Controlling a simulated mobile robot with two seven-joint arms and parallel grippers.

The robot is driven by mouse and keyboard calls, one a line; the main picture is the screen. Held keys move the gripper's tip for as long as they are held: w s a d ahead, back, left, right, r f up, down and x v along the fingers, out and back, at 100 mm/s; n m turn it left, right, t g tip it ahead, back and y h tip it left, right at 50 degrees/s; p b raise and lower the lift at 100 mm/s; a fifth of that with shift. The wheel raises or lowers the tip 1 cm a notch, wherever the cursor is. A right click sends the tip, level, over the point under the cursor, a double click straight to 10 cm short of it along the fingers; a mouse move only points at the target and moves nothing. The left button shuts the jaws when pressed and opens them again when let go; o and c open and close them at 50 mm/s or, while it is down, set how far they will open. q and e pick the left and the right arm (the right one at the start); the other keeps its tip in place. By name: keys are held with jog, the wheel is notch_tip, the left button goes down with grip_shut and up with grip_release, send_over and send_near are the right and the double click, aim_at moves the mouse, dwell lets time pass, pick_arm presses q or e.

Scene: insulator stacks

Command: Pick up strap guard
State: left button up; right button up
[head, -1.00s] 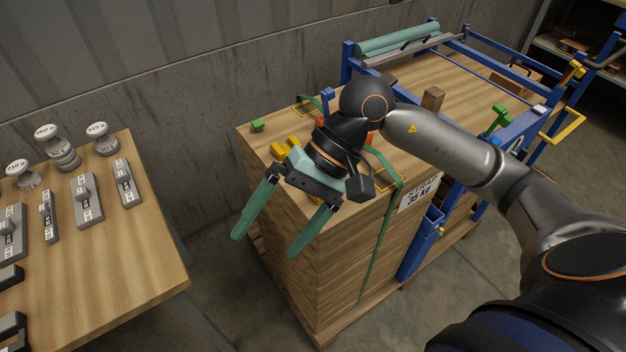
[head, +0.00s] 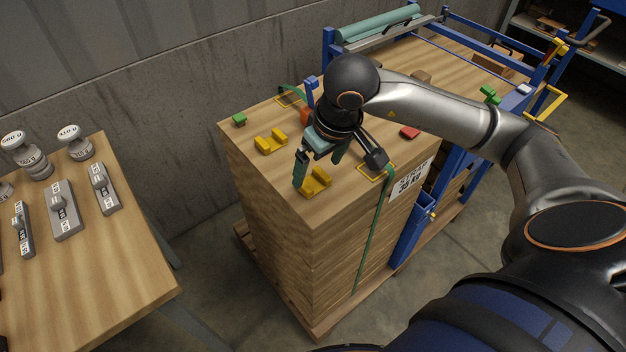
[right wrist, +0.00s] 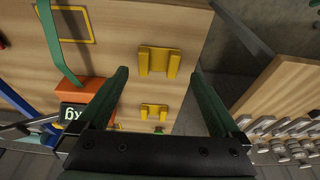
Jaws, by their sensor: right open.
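Two yellow U-shaped pieces, which look like strap guards, lie on top of the wooden stack (head: 300,212). The far guard (head: 271,141) is left of my right gripper; the near guard (head: 316,182) sits just below its fingers in the picture. My right gripper (head: 320,164) has green fingers, is open, and hangs over the stack top. In the right wrist view, one guard (right wrist: 158,64) shows between the fingertips and another (right wrist: 153,111) is nearer the palm, both apart from the fingers. My left gripper is not in view.
A green strap (head: 376,225) runs down the stack's side. A small green block (head: 240,119) and a red block (head: 410,132) lie on top. A blue frame (head: 412,235) stands at the right. A table with weights (head: 64,210) is at the left, across a floor gap.

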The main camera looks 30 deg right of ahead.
aim_at(312, 182)
jog(key=x, duration=0.4)
jog(key=shift+w+d+f, duration=0.1)
jog(key=shift+w+f, duration=0.15)
jog(key=shift+f, duration=0.05)
jog(key=c, duration=1.2)
